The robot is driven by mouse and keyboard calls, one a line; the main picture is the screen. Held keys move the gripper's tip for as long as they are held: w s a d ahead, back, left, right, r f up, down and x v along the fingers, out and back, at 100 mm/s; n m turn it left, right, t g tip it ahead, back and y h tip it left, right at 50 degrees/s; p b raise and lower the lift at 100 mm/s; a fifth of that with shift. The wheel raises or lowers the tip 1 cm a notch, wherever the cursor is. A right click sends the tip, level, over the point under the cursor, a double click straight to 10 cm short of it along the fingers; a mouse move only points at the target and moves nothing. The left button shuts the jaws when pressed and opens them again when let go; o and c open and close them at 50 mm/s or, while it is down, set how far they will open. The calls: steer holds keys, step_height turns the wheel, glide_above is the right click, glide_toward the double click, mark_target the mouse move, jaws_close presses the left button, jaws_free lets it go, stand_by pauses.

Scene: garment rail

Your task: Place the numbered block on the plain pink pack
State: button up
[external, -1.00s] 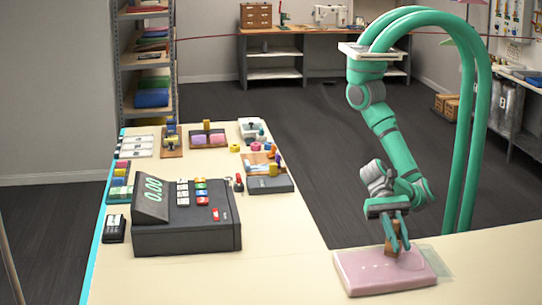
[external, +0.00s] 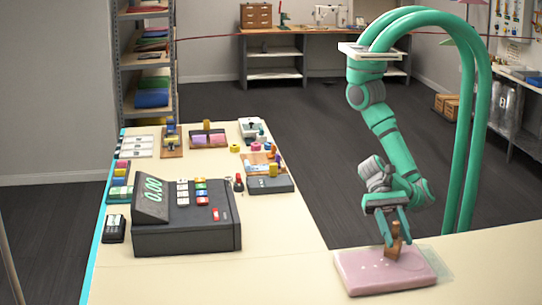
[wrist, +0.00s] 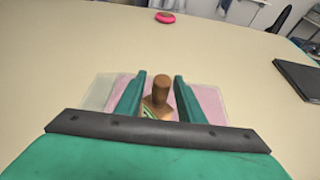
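The numbered block (external: 393,250) is a small brown wooden piece with a knob-like top. It appears to stand on the far part of the plain pink pack (external: 375,275), which lies on the cream table. My gripper (external: 396,236) is over the pack with its fingers on either side of the block. In the wrist view, my gripper (wrist: 159,90) is open, with gaps between its fingers and the block's knob (wrist: 161,88). The pink pack (wrist: 209,102) shows beside the fingers. The block's number cannot be read, and its base is partly hidden in the wrist view.
A dark cash register (external: 185,235) stands left of the pack, with a card terminal (external: 114,228) beside it. Small trays and coloured items sit farther back on the table. A pink round item (wrist: 165,17) lies ahead in the wrist view. Table around the pack is clear.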

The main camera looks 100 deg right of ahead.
steer(key=v, duration=1)
steer(key=shift+d, duration=0.1)
